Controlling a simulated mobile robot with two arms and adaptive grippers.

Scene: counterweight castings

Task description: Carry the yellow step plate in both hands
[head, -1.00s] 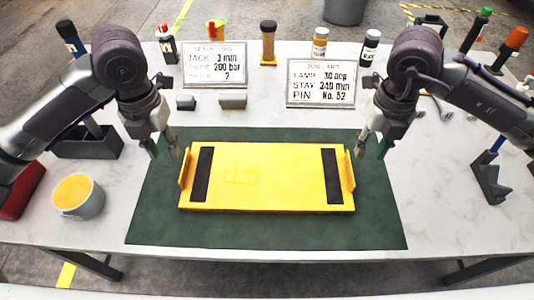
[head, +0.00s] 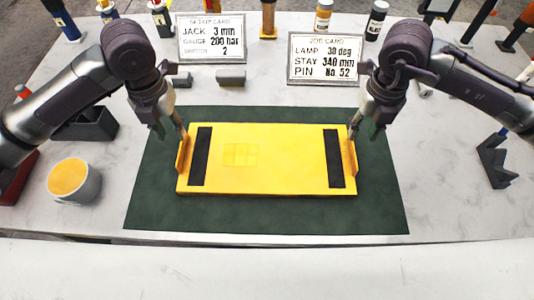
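I see no clear gap between plate and mat. My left gripper (head: 174,131) is at the top of the left flap (head: 182,156). My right gripper (head: 361,132) is at the top of the right flap (head: 350,158). The fingertips are small and partly hidden, so I cannot tell whether either gripper is closed on its flap.
A white cup with yellow contents (head: 73,181) and a dark bin (head: 92,126) stand left of the mat. A dark bracket (head: 495,160) stands at the right. Two cards (head: 211,39) (head: 326,58), small grey blocks (head: 230,79) and several bottles are behind. The table's front strip is clear.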

